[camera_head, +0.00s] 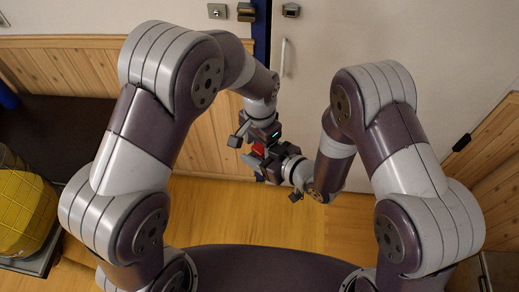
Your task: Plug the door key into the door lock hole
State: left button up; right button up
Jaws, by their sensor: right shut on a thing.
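My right gripper (255,160) is shut on a small red thing (258,149), low in front of the wooden wall panel. This may be the door key, but its shape is mostly hidden by the grippers. My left gripper (262,138) is just above it in the picture, close to the red thing. Its fingers are too small and overlapped to tell whether they are open. A square silver plate (217,11) with a dark spot sits at the top edge and may hold the lock hole. Both grippers are well below it in the picture.
A pale door (390,70) has a white vertical handle (283,57) and a metal fitting (291,10). A brass-coloured fitting (246,11) sits beside the dark blue door edge. A yellow object (24,212) stands at the left. The wooden floor (215,215) below the grippers is clear.

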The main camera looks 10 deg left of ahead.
aim_at(259, 147)
pick_arm(q)
notch_tip(259, 147, up, 7)
jog(key=shift+a+r, duration=0.15)
jog(key=shift+r, duration=0.05)
pick_arm(e)
jog(key=shift+w+d, duration=0.1)
jog(key=shift+s+r, duration=0.1)
jog(key=shift+s, duration=0.1)
jog(key=shift+w+r, duration=0.15)
jog(key=shift+w, duration=0.25)
pick_arm(q)
jog(key=s+a+f+n+t, duration=0.1)
jog(key=s+a+f+n, duration=0.1)
jog(key=s+a+n, duration=0.5)
jog(key=s+a, duration=0.4)
jog(key=a, duration=0.2)
jog(key=shift+s+n, duration=0.3)
jog(key=shift+n, duration=0.1)
pick_arm(e)
jog(key=w+d+f+m+t+h, duration=0.2)
jog(key=d+m+h, duration=0.3)
jog(key=d, duration=0.7)
jog(key=w+d+f+m+t+h, duration=0.2)
jog(key=d+f+m+h, duration=0.3)
jog(key=d, duration=0.6)
jog(key=shift+d+m+t+h, duration=0.3)
jog(key=shift+d+t+h, duration=0.1)
jog(key=shift+t, duration=0.4)
